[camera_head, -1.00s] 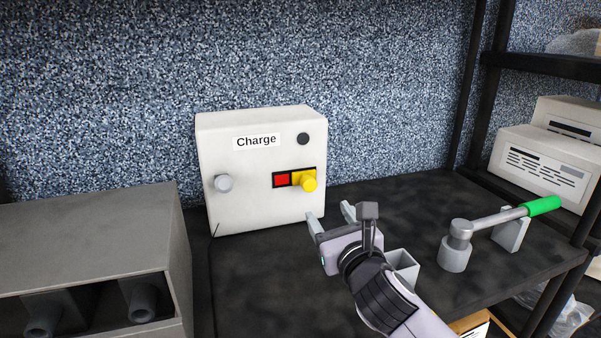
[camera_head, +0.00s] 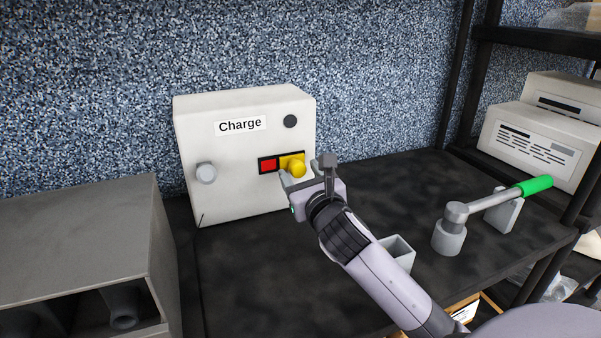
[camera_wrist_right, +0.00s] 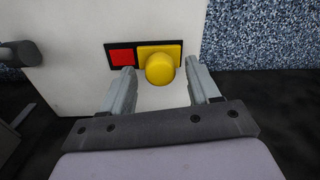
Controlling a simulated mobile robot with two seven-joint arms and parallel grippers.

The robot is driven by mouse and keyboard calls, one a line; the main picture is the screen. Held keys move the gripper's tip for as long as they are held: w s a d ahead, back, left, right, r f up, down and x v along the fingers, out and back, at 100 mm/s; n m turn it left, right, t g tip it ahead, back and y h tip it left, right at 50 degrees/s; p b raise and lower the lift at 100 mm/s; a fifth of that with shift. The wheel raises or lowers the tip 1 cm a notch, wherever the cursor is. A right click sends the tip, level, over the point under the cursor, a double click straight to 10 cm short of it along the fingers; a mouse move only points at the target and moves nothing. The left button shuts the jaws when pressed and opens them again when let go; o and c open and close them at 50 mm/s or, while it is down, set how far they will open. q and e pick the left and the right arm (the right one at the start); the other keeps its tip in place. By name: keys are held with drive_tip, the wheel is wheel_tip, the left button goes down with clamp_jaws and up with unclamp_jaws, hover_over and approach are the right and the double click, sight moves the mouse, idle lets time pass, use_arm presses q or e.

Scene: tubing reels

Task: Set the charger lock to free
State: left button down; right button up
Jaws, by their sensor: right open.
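The white charger box (camera_head: 240,190) labelled "Charge" stands on the dark bench against the wall. On its front is a dark slot plate with a red patch (camera_head: 269,165) at the left and a yellow part at the right. A round yellow knob (camera_head: 296,168) sticks out over the yellow part; it also shows in the right wrist view (camera_wrist_right: 160,68). My right gripper (camera_head: 299,180) is open in front of the knob. In the right wrist view its fingers (camera_wrist_right: 162,82) lie one on each side of the knob, with gaps. My left gripper is out of view.
A grey round knob (camera_head: 206,173) is on the box's left side, and a black disc (camera_head: 290,121) at its upper right. A grey housing (camera_head: 80,240) stands at left. A green-handled lever (camera_head: 490,205) and small grey holder (camera_head: 398,253) are at right.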

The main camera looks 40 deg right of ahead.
drive_tip(key=shift+w, duration=0.3)
clamp_jaws()
drive_tip(key=a, duration=0.2)
drive_tip(key=w+a+p, duration=0.1)
drive_tip(key=a, duration=0.1)
drive_tip(key=shift+f, duration=0.1)
drive_tip(key=shift+a, duration=0.1)
unclamp_jaws()
drive_tip(key=v, duration=0.7)
